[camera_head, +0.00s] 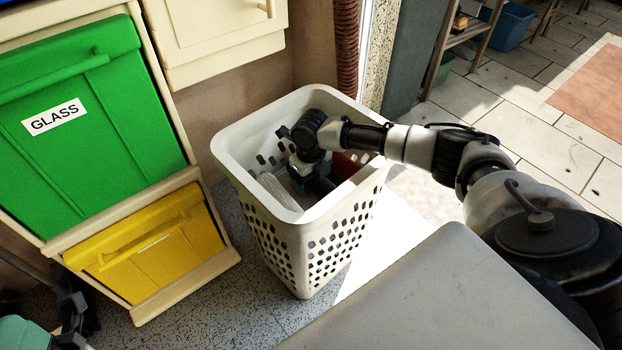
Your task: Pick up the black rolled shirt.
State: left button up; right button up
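A white laundry basket (310,245) with a perforated wall stands on the speckled floor in the middle. My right arm comes in from the right over its rim, and my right gripper (303,180) points down inside it. The gripper's fingertips are dark and partly hidden, so I cannot tell whether they are apart or closed on something. Dark shapes beside the fingers low in the basket could be gripper parts or the black rolled shirt; I cannot separate them. My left gripper (70,318) shows only partly at the lower left edge, away from the basket.
A reddish item (345,165) shows in the basket behind my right gripper. A green bin door labelled GLASS (95,120) and a yellow bin (150,245) stand at left. A cream cabinet (215,35) hangs behind. Tiled floor is open at upper right.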

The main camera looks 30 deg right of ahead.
jog(key=c, duration=0.9)
jog(key=shift+r, duration=0.2)
